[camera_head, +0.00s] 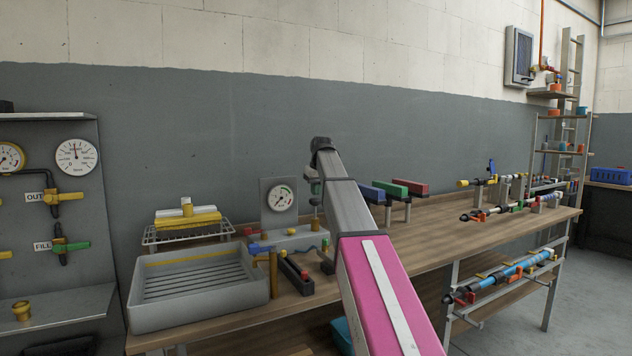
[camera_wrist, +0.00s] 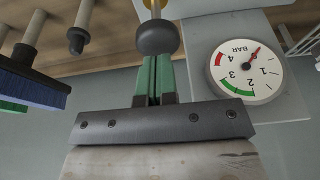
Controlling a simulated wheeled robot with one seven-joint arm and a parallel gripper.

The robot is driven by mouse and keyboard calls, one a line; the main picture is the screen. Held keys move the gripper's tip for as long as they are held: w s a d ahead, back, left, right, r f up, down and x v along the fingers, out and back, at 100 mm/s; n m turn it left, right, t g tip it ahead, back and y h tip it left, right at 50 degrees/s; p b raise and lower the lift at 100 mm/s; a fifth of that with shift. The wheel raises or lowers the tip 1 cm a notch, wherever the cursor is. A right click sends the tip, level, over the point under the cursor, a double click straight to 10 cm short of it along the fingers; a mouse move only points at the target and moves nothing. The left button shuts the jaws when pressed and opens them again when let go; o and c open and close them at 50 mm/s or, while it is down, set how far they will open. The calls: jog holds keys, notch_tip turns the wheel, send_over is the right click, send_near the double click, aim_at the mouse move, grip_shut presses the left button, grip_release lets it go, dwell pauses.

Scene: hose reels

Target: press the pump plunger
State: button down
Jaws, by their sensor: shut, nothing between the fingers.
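The pump plunger (camera_wrist: 157,38) shows in the wrist view as a dark round knob on a bright metal rod, with brass at its base. In the head view the plunger knob (camera_head: 315,201) stands above a brass collar (camera_head: 315,225), partly beside my arm. My gripper (camera_wrist: 155,58) has green fingers held together with nothing between them. Its fingertips are right at the knob; I cannot tell whether they touch it. In the head view my gripper (camera_head: 314,188) points down just above the knob.
A grey tray (camera_head: 198,304) and a wire rack with yellow items (camera_head: 187,218) stand left on the wooden bench (camera_head: 470,240). Blue, green and red brushes (camera_head: 397,188) stand on posts to the right. Hose fittings (camera_head: 510,206) lie farther right. Some open bench top lies between them.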

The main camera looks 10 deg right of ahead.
aim_at(315, 200)
jog(key=shift+f, duration=0.45)
jog(key=shift+f, duration=2.3)
jog(key=shift+w+r, duration=0.1)
jog(key=shift+r, duration=0.45)
jog(key=a+v, duration=0.1)
jog(key=v, duration=1.2)
jog(key=shift+w+d, duration=0.25)
jog(key=shift+d, duration=0.15)
jog(key=shift+r, duration=0.1)
